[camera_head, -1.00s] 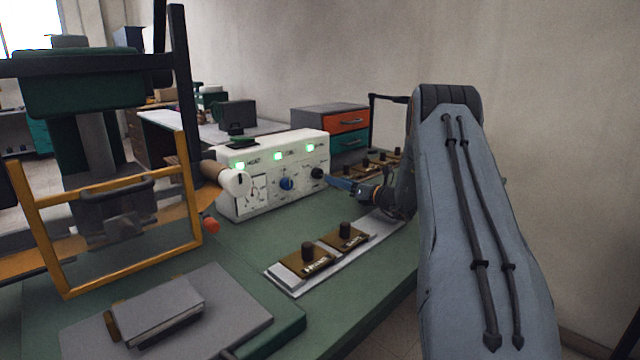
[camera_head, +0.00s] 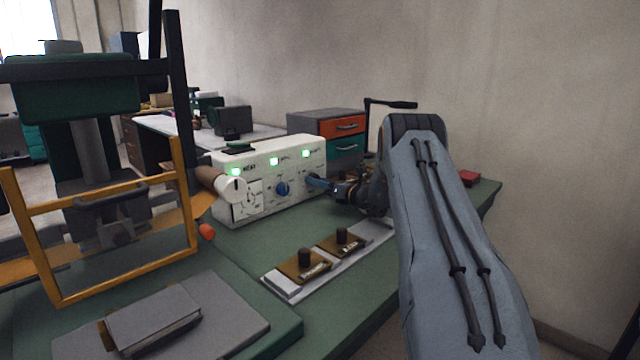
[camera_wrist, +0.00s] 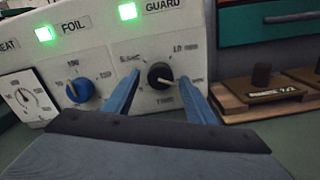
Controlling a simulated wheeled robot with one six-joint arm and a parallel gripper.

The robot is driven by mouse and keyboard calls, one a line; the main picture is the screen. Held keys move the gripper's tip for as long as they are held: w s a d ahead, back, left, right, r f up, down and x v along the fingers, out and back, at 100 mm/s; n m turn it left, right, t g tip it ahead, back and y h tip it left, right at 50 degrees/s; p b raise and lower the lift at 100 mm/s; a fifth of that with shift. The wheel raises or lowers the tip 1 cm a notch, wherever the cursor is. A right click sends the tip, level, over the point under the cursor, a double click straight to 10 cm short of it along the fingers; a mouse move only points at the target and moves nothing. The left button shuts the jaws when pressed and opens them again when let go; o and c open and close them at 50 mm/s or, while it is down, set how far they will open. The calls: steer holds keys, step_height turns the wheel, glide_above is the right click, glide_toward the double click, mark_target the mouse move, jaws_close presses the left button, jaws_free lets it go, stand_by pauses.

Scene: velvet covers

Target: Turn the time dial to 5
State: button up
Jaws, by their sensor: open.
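The time dial (camera_wrist: 160,75) is a black knob with a pale pointer line, on the right of the white machine's front panel (camera_head: 300,182). In the wrist view its pointer line runs to the right and slightly down. My gripper (camera_wrist: 160,84) is open, with its two blue fingers on either side of the dial, pointing at the panel. I cannot tell whether they touch the dial. In the head view my gripper (camera_head: 319,185) is at the panel's right end and largely hides the dial.
A blue dial (camera_wrist: 80,90) sits left of the black one. Green lights (camera_head: 274,161) glow above the dials. Brown blocks with dark knobs (camera_head: 304,265) lie on a pale strip in front. A drawer cabinet (camera_head: 340,128) stands behind. An orange frame (camera_head: 100,200) stands at left.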

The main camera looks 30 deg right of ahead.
steer(key=c, duration=1)
steer(key=shift+c, duration=0.2)
